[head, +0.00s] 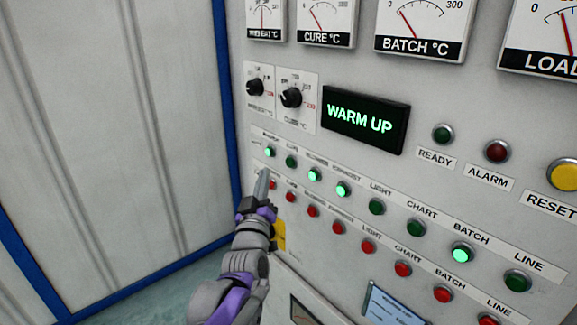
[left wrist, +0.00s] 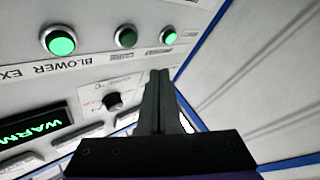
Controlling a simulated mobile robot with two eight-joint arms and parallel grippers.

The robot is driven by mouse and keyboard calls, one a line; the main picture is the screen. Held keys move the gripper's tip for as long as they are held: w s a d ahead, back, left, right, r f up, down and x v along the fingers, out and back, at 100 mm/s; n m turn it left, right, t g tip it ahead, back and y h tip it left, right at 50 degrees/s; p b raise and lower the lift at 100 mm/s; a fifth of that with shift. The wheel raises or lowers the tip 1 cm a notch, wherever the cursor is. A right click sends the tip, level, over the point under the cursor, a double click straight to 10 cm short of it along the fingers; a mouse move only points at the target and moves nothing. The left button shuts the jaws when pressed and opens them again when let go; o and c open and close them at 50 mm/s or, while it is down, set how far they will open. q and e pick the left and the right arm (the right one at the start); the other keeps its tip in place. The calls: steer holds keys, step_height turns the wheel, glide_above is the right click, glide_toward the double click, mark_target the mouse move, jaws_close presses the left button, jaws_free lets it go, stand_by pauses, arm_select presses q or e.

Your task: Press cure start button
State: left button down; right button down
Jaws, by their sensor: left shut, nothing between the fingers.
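The cure start button (head: 291,161) is a dark green, unlit button, second from the left in the upper row of the panel. It also shows in the left wrist view (left wrist: 125,37), between two lit green buttons. My left gripper (head: 263,173) is shut and empty. Its tip is in front of the panel at the left end of the button rows, left of and below the cure start button in the head view. In the left wrist view the fingertips (left wrist: 158,73) appear apart from the button. My right gripper is in neither view.
The lit preheat button (head: 268,152) and lit blower button (head: 315,174) flank the cure button. A row of red buttons (head: 312,210) runs below. A display (head: 365,119) reads WARM UP. Two black knobs (head: 291,97) sit above. A blue-edged wall (head: 120,130) stands left.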

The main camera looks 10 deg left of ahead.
mark_target(285, 160)
arm_select(q)
steer(key=shift+w+d, duration=0.7)
steer(key=shift+w, duration=0.25)
steer(key=shift+w+d, duration=0.7)
steer(key=shift+w, duration=0.2)
steer(key=shift+d, duration=0.1)
stand_by(0.6)
steer(key=shift+w+d, duration=0.15)
steer(key=shift+w, duration=0.15)
steer(key=shift+w+d, duration=0.3)
steer(key=shift+w, duration=0.05)
stand_by(0.7)
steer(key=shift+s+a, duration=0.1)
stand_by(0.3)
steer(key=shift+s+a, duration=0.45)
steer(key=shift+s, duration=0.15)
